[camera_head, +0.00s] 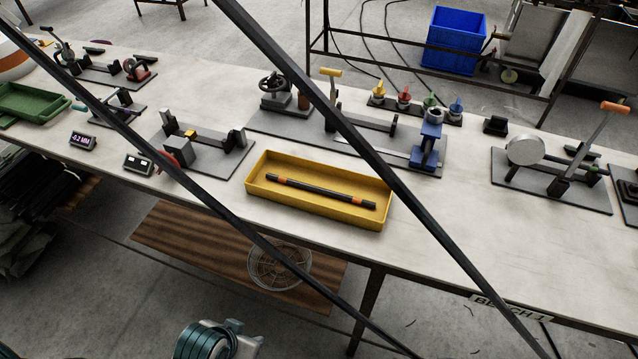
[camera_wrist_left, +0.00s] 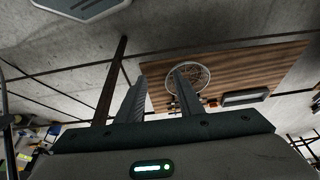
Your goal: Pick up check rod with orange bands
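The check rod (camera_head: 318,191) is dark with an orange band near each end. It lies lengthwise in a shallow yellow tray (camera_head: 262,196) on the bench, with free space around it. My left gripper (camera_head: 220,332) shows at the bottom edge of the head view, low in front of the bench and well apart from the rod. In the left wrist view its two ribbed fingers (camera_wrist_left: 160,74) stand apart with nothing between them, so it is open. The rod cannot be made out in the wrist view. My right gripper is not in view.
The bench (camera_head: 440,240) carries several fixtures behind and beside the tray. A grey fixture (camera_head: 205,150) stands close on its left. A wire basket (camera_head: 280,268) and a brown wooden board (camera_head: 185,245) are below the bench. Dark diagonal bars cross the head view. Bare tabletop lies right of the tray.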

